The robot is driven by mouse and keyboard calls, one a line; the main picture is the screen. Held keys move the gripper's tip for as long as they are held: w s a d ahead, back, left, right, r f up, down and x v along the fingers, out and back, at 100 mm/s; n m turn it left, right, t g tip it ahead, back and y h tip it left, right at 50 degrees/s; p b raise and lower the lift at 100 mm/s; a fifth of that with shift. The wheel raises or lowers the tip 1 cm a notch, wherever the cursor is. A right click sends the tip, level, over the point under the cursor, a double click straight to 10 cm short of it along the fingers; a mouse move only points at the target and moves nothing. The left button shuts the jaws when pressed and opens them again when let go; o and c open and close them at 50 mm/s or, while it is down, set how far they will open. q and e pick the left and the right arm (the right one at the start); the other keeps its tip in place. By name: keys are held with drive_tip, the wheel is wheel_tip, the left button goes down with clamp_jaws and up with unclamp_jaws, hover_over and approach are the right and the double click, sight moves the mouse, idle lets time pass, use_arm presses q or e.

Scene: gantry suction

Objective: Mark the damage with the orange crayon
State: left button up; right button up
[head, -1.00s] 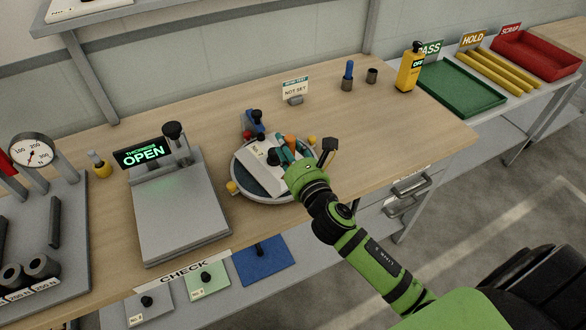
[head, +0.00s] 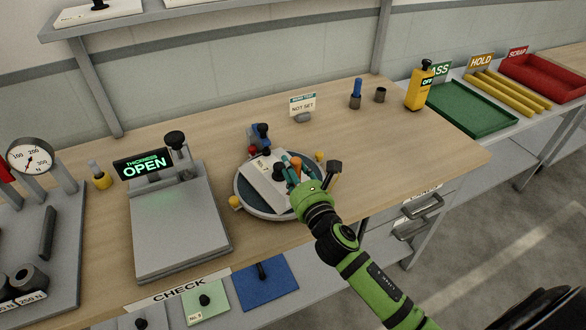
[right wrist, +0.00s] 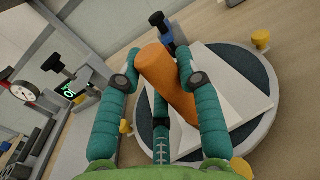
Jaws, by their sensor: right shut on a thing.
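The orange crayon (right wrist: 165,82) is a thick orange stick held between the teal fingers of my right gripper (right wrist: 162,80). It also shows in the head view (head: 296,162) above the round turntable. My right gripper in the head view (head: 288,172) is shut on it. A pale plate (head: 262,187) marked "No. 7" lies on the dark turntable (head: 243,199), under and beside the gripper. In the right wrist view the plate (right wrist: 230,90) lies behind the crayon. No damage mark can be made out, and whether the crayon touches the plate cannot be told. My left gripper is out of view.
Yellow knobs (head: 235,202) and a blue clamp (head: 261,137) stand around the turntable. A grey thickness gauge (head: 180,225) reading "OPEN" stands left. A "NOT SET" sign (head: 303,104) and a yellow bottle (head: 419,88) stand behind. The green tray (head: 470,110) is far right.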

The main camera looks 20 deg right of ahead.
drive_tip(key=shift+f, duration=0.35)
idle(0.9)
drive_tip(key=shift+s+a, duration=0.1)
drive_tip(key=shift+a, duration=0.3)
drive_tip(key=shift+s+a, duration=0.1)
drive_tip(key=shift+a, duration=0.2)
drive_tip(key=shift+s+a+f, duration=0.1)
drive_tip(key=shift+s+a, duration=0.15)
drive_tip(key=shift+a, duration=0.6)
drive_tip(key=shift+s+a, duration=0.2)
drive_tip(key=shift+a, duration=0.65)
wheel_tip(320, 180, up, 7)
drive_tip(key=p, duration=0.7)
idle(0.6)
